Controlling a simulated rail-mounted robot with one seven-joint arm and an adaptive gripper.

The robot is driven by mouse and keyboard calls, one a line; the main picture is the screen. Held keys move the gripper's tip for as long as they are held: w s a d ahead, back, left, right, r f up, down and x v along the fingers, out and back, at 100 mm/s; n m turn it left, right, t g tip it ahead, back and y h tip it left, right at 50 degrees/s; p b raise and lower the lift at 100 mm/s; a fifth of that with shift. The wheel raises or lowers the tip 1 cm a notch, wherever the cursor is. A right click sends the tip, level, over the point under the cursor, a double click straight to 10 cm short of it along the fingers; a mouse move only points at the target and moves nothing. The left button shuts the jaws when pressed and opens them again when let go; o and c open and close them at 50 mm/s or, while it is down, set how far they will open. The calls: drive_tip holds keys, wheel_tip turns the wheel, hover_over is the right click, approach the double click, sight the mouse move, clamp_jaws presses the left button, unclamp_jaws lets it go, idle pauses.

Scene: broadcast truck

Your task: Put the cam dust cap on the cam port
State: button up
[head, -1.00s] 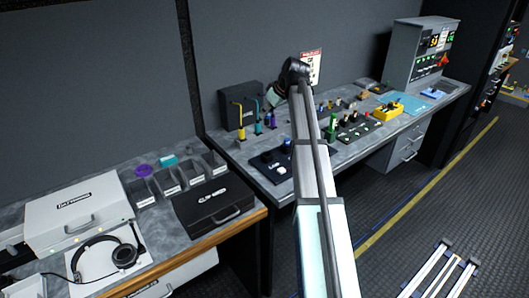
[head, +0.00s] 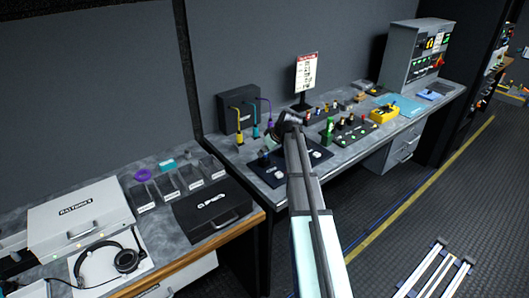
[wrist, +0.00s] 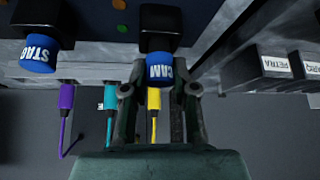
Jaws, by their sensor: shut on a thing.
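The cam dust cap (wrist: 159,72) is a short blue cap marked CAM, and it shows between the fingers of my gripper (wrist: 159,90) in the wrist view. My gripper is shut on it. A black block (wrist: 160,25) is right behind the cap; I cannot tell whether the two touch, or see the cam port's opening. A similar blue cap marked STAGE (wrist: 38,55) is at another black block to the left. In the head view my gripper (head: 272,143) is low over the dark panel (head: 277,178) on the far bench, partly hiding it.
Yellow (wrist: 153,104), teal (wrist: 111,102) and purple (wrist: 66,102) cables show beyond my gripper. They run from a dark box (head: 239,105) at the back of the bench. Black labelled blocks (wrist: 272,65) are at the right. A sign stand (head: 306,78) is behind my arm.

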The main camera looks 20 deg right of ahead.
drive_tip(key=shift+f, duration=0.45)
drive_tip(key=shift+f, duration=0.1)
drive_tip(key=shift+f, duration=0.15)
drive_tip(key=shift+s+f+b, duration=0.25)
drive_tip(key=shift+f+b, duration=0.1)
drive_tip(key=shift+b, duration=0.1)
drive_tip(key=o, duration=0.8)
drive_tip(key=shift+a+f, duration=0.1)
drive_tip(key=shift+w+f, duration=0.1)
drive_tip(key=shift+f, duration=0.1)
drive_tip(key=shift+r, duration=0.2)
